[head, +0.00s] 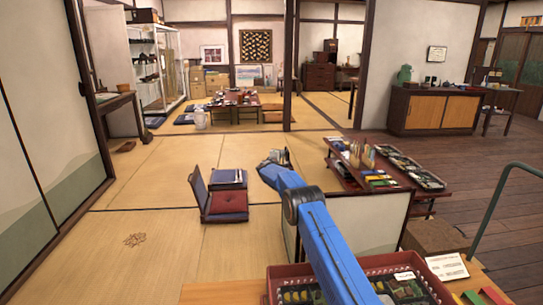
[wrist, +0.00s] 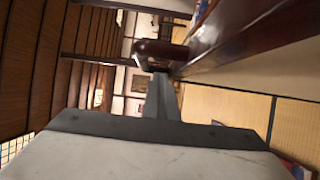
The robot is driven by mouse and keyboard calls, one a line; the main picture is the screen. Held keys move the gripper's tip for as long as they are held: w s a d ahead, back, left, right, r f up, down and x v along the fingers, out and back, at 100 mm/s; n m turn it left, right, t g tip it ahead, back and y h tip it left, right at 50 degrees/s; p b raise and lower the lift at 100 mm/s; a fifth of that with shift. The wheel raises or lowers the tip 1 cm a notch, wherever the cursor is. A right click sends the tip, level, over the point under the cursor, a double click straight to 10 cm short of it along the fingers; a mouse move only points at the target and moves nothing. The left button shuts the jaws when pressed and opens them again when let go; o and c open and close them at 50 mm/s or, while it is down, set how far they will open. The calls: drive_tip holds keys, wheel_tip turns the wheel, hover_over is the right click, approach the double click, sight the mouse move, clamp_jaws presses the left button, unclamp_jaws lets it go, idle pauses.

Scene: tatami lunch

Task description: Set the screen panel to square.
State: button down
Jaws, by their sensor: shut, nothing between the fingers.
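A pale panel with dark edges (head: 362,222) stands upright in front of the low dark display table in the head view. It looks like the screen panel, partly hidden by my blue arm; I cannot tell its exact angle. My gripper (head: 281,156) is raised over the tatami, left of the display table, apart from the panel in the picture. In the wrist view my gripper's narrow fingers (wrist: 163,97) are together, with nothing between them. A dark reddish-brown rounded piece (wrist: 160,52) shows just beyond the tips; I cannot tell what it is or whether they touch.
The display table (head: 341,172) holds trays and small goods at the right. A legless chair with a red cushion (head: 226,203) sits on the tatami at the left. A red crate (head: 277,284) of packets is close in front. Open tatami lies at the left.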

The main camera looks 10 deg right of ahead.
drive_tip(key=shift+d+r, duration=0.25)
drive_tip(key=shift+r, duration=0.05)
